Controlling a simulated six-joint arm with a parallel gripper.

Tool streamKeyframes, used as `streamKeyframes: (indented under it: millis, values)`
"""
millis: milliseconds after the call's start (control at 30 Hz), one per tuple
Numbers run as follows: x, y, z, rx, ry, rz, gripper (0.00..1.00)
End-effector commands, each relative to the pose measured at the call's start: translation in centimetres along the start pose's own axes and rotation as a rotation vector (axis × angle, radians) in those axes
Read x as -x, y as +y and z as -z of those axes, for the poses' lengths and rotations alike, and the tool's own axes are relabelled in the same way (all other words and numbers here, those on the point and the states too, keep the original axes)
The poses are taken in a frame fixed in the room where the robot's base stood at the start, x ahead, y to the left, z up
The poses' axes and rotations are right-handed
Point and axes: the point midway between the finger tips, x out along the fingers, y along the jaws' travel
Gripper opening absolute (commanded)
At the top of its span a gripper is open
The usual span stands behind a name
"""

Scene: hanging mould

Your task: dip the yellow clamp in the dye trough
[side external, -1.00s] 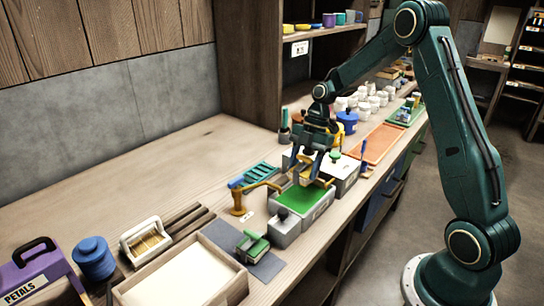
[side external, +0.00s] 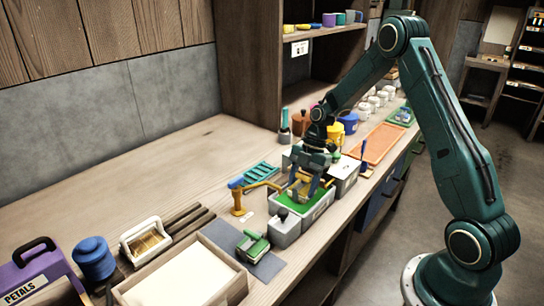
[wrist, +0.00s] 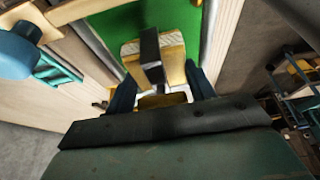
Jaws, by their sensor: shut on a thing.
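My gripper (side external: 312,190) is shut on the yellow clamp (side external: 300,186), low over the dye trough (side external: 318,210). The trough is a light grey box filled with bright green dye, which also fills the top of the wrist view. In the wrist view the clamp (wrist: 175,66) sits between my dark blue fingers, with pale yellow jaws and a dark bar in the middle, against the green. My fingers hide part of it. I cannot tell whether its lower end touches the dye.
A yellow tap-like post with a blue end (side external: 239,196) stands close left of the trough. A grey block with a dark knob (side external: 286,230) is in front, and a white box (side external: 344,176) behind. A wooden tray (side external: 185,280) lies nearer. The bench's back left is clear.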

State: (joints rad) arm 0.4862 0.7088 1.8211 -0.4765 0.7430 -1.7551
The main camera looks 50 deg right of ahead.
Motion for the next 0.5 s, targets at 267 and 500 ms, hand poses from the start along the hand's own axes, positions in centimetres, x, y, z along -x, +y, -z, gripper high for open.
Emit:
streamKeyframes:
  millis: [267, 500]
  values:
    - [-1.7, -0.1, -0.7, 0.000, 0.000, 0.002, 0.30]
    - [-2.9, 0.0, -1.2, 0.000, 0.000, 0.001, 0.30]
